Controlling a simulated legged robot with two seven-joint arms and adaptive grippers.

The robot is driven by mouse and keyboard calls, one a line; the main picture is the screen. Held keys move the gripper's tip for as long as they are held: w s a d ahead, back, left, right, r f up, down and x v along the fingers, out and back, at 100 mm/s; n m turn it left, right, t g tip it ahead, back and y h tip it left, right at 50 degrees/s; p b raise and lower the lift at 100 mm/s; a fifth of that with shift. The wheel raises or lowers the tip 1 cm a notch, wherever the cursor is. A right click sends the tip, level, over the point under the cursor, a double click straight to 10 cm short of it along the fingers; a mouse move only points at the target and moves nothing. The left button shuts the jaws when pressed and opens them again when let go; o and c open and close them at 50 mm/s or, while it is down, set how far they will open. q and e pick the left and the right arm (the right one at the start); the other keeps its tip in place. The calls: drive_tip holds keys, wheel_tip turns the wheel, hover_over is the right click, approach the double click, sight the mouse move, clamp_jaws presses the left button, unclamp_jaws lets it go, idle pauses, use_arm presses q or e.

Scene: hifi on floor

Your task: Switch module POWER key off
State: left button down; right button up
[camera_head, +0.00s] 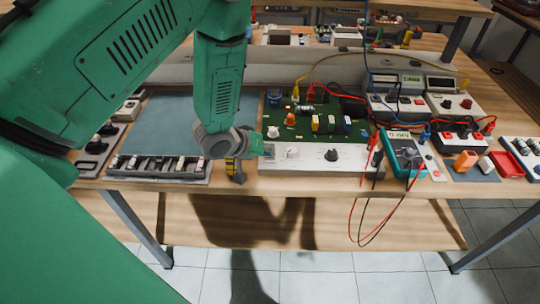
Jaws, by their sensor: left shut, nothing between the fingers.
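A long white module panel (345,160) lies along the front edge of the workbench, with a small light key or knob (291,152) at its left and a black knob (331,155) near its middle. I cannot read any POWER label at this size. My left gripper (261,150) is shut and empty at the left end of the panel, its tip close to the panel's left corner. It hides that corner, and I cannot tell whether it touches. My right gripper is not in view.
A green circuit board (318,128) stands behind the panel. A teal multimeter (403,154) with red and black leads hanging over the edge is to the right. A rack of switches (158,168) lies left, with a yellow-black tool (235,170) beside my gripper.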

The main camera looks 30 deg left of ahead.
sight(268, 159)
use_arm(q)
drive_tip(key=shift+r, duration=0.2)
wheel_tip(268, 159, up, 6)
drive_tip(key=p, duration=0.5)
idle(0.5)
drive_tip(key=shift+s+f, duration=0.15)
drive_tip(key=shift+f, duration=0.05)
drive_tip(key=s+d+f+m+g+y, duration=0.1)
drive_tip(key=s+f+m+g, duration=0.3)
drive_tip(key=s, duration=1.2)
drive_tip(key=s+d+f+m+g+y, duration=0.1)
drive_tip(key=s+f+g, duration=0.45)
drive_tip(key=s, duration=1.05)
wheel_tip(268, 159, down, 14)
drive_tip(key=w+d+m+t+b, duration=0.1)
drive_tip(key=w+b, duration=0.1)
drive_tip(key=b, duration=1.2)
drive_tip(key=shift+w+d+y, duration=0.25)
drive_tip(key=shift+y, duration=0.05)
